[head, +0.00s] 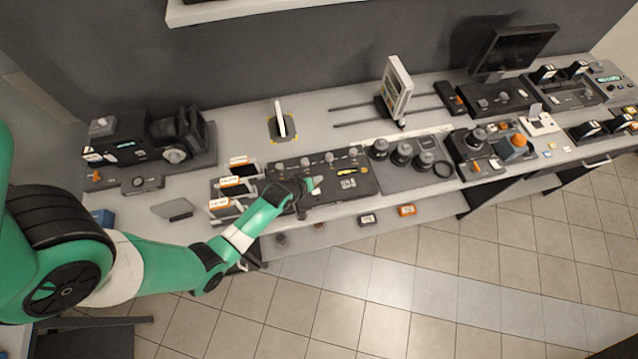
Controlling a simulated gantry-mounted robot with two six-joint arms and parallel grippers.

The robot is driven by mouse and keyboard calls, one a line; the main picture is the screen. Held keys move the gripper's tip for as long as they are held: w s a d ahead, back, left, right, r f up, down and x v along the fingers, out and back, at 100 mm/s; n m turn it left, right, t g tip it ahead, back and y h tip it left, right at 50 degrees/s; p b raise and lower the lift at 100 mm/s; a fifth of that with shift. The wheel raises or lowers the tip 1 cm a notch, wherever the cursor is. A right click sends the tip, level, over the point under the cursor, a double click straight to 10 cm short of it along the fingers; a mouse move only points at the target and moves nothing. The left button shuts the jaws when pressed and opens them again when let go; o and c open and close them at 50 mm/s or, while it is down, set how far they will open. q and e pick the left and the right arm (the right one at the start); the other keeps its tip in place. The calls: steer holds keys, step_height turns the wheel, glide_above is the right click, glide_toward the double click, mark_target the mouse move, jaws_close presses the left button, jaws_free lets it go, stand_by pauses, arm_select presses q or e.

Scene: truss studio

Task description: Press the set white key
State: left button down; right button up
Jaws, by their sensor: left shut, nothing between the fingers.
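My left arm reaches in from the left. Its gripper (314,186) is shut and empty, over the left part of a dark control panel (362,190) on the bench. The panel carries a row of small knobs along its back and a few small pale labels or keys (348,183) just right of the gripper. I cannot tell which of these is the set white key, or whether the fingertips touch the panel. The gripper and wrist hide part of the panel's left side. My right gripper is not in view.
Several white-topped card holders (229,182) stand left of the panel. Black round knobs (402,154) sit on a grey plate to its right. A white upright display (396,88) stands behind. A black machine (150,145) is at the far left, and a dark monitor (513,48) at the back right.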

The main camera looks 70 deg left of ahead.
mark_target(315, 194)
arm_select(q)
steer(key=shift+s+a+r, duration=0.25)
steer(key=shift+a+r, duration=0.1)
steer(key=shift+r, duration=0.05)
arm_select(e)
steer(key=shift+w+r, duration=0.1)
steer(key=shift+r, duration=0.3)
arm_select(q)
steer(key=shift+f, duration=0.1)
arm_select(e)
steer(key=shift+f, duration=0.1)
arm_select(q)
step_height(315, 194, down, 9)
steer(key=b, duration=0.8)
steer(key=shift+r, duration=0.2)
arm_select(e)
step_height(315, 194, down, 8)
arm_select(q)
steer(key=shift+f, duration=0.1)
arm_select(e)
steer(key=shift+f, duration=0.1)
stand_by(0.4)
arm_select(q)
steer(key=shift+f+b, duration=0.3)
steer(key=shift+b, duration=0.2)
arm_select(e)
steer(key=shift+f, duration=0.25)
